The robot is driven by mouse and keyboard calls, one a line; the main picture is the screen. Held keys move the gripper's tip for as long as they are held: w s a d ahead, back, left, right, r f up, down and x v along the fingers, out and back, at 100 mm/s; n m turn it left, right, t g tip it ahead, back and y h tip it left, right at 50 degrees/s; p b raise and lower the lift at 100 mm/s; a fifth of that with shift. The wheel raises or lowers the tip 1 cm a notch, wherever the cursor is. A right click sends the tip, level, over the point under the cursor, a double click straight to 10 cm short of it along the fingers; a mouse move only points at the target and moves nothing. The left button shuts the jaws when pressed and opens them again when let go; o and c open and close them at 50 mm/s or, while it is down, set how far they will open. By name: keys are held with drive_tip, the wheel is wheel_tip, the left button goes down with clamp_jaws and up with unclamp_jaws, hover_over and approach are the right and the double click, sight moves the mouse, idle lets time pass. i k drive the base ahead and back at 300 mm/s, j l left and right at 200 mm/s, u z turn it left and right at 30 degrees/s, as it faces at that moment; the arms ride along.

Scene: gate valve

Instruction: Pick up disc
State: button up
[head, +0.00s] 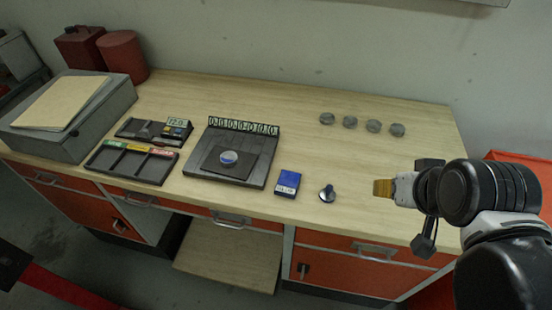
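Several grey round discs (350,122) lie in a row on the bench at the back right, a little apart from each other. A small round piece with a blue and white top (229,158) sits on the dark plate of a black device (216,173) near the middle; I cannot tell whether it is also a disc. My gripper (384,189) is at the right, in front of the row of discs in the picture and apart from them.
A blue box (287,183) and a small dark knob-like object (327,193) stand near the front edge. Black sorting trays (130,163) lie left of the device. A grey case (72,117) and red containers (121,53) fill the far left. Bench around the discs is clear.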

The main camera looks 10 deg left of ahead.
sight(229, 159)
drive_tip(key=u, duration=1.15)
drive_tip(key=i+j+u, duration=0.1)
drive_tip(key=i+u, duration=0.55)
drive_tip(key=u, duration=0.25)
